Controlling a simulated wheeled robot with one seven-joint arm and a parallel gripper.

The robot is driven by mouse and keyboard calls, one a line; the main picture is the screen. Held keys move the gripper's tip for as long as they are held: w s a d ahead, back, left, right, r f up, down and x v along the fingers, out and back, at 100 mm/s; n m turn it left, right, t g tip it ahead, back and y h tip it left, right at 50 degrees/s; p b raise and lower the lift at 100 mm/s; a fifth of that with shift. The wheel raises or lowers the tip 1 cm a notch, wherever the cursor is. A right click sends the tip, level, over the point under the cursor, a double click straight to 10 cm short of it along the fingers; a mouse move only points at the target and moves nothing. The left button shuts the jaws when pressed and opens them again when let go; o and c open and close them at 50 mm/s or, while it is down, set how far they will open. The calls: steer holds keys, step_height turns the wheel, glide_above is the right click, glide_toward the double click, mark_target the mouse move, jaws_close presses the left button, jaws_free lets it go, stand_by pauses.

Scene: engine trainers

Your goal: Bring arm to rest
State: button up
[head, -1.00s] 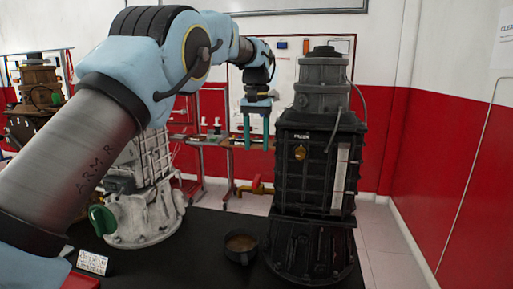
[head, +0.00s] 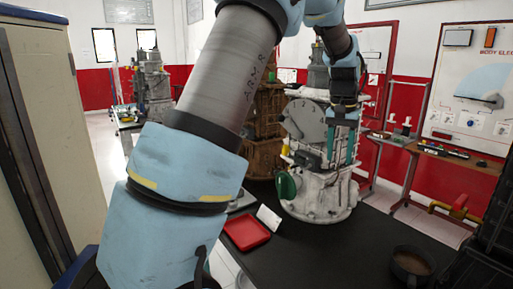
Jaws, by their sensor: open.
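My arm rises from the lower left across the head view and bends over at the top. My gripper (head: 342,145) hangs down from it with two teal fingers apart, open and empty. It is in front of the pale metal engine (head: 318,195), which stands on the black table (head: 335,262). I cannot tell whether the fingers touch the engine; no contact is visible.
A red tray (head: 246,232) and a white card (head: 268,217) lie on the table. A dark bowl (head: 411,266) is at the front right, beside a black engine (head: 490,235) cut off by the edge. A brown engine (head: 268,130) stands behind my arm. A cabinet (head: 50,130) is at left.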

steer(key=s+a+f+n, duration=0.1)
steer(key=a+f+n, duration=0.15)
steer(key=a, duration=1.05)
steer(key=s+a+f+n, duration=0.1)
steer(key=s+a+f, duration=0.1)
steer(key=s+a, duration=0.2)
steer(key=s+a+f, duration=0.2)
steer(key=s+a, duration=0.3)
steer(key=a, duration=0.3)
steer(key=s+a+f+n+t, duration=0.1)
steer(key=s+a+f, duration=0.1)
steer(key=s+a, duration=0.2)
steer(key=shift+s+a+f+n, duration=0.15)
steer(key=shift+a+f+n, duration=0.25)
steer(key=shift+a, duration=0.65)
steer(key=shift+o, duration=0.4)
